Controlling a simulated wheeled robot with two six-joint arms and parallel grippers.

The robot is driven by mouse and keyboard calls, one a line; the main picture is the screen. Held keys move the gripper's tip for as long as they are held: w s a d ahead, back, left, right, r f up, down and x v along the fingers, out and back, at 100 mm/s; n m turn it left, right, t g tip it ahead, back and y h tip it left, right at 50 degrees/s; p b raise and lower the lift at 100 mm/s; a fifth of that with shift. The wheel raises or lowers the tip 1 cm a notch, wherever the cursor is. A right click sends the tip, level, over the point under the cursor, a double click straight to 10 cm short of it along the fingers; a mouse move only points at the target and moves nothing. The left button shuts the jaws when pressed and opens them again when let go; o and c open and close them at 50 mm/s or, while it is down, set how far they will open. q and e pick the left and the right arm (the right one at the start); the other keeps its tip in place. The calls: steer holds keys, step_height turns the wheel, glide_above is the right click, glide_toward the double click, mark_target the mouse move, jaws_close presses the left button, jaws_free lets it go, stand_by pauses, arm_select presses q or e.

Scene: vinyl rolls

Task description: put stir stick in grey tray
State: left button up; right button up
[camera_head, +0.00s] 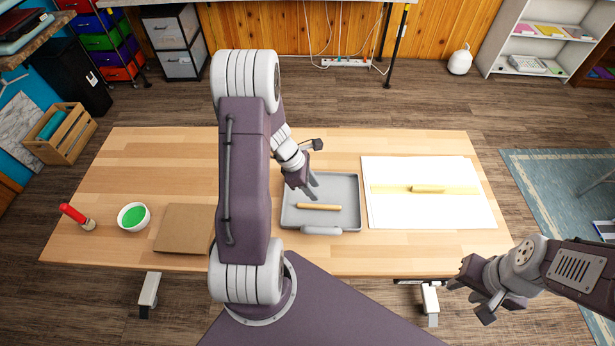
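The grey tray (352,185) lies in the middle of the wooden table. A light wooden stick (319,207), which looks like the stir stick, lies flat inside it, left to right near the tray's front side. My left gripper (316,168) is over the back left part of the tray, behind the stick and apart from it. Its fingers are spread and nothing shows between them. My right gripper (475,302) is open and empty off the table's front right edge.
A white board (390,215) with a yellow strip and yellow roll (428,188) lies right of the tray. A brown board (183,228), a white bowl of green paint (134,216) and a red-tipped tool (75,215) are at left. The table's back left is clear.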

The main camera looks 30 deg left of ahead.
arm_select(q)
steer(key=v, duration=0.7)
steer(key=s+d+r+m+y, duration=0.1)
steer(key=s+d+m, duration=0.2)
steer(key=m, duration=0.5)
steer(key=s+d+r+m+y, duration=0.1)
steer(key=s+d+r+m, duration=0.1)
steer(key=d+m, duration=0.2)
steer(key=s+d+r+m+g+y, duration=0.1)
steer(key=s+d+m, duration=0.2)
steer(key=m, duration=0.8)
steer(key=shift+s+d+r+m+y+p, duration=0.15)
steer(key=shift+s+d+m+y+p, duration=0.2)
steer(key=shift+d, duration=0.25)
